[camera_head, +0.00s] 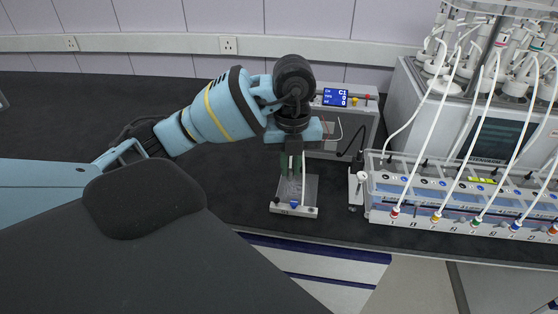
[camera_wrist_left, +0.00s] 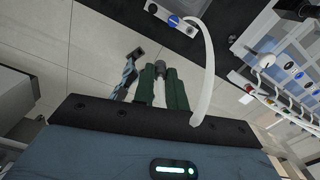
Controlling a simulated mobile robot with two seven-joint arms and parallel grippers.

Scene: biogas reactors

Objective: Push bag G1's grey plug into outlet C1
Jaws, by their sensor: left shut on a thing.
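My left gripper (camera_head: 292,168) points down above the small stand of bag G1 (camera_head: 309,212), in front of the grey analyser box. In the left wrist view its green fingers (camera_wrist_left: 162,88) are shut on the grey plug (camera_wrist_left: 156,62), whose rounded grey end shows at the fingertips. A white tube (camera_wrist_left: 208,60) arcs beside them toward the stand's blue knob (camera_wrist_left: 174,20). The clear bag (camera_head: 304,190) lies on the stand, partly hidden by the gripper. I cannot tell which opening is outlet C1. My right gripper is not in view.
A grey box (camera_head: 364,125) with a display reading C1 stands behind the gripper. A small white stand (camera_head: 355,188) is to its right. A clear rack (camera_head: 375,214) with white tubes and coloured ends stands farther right. The dark bench (camera_head: 235,205) is clear left of the bag stand.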

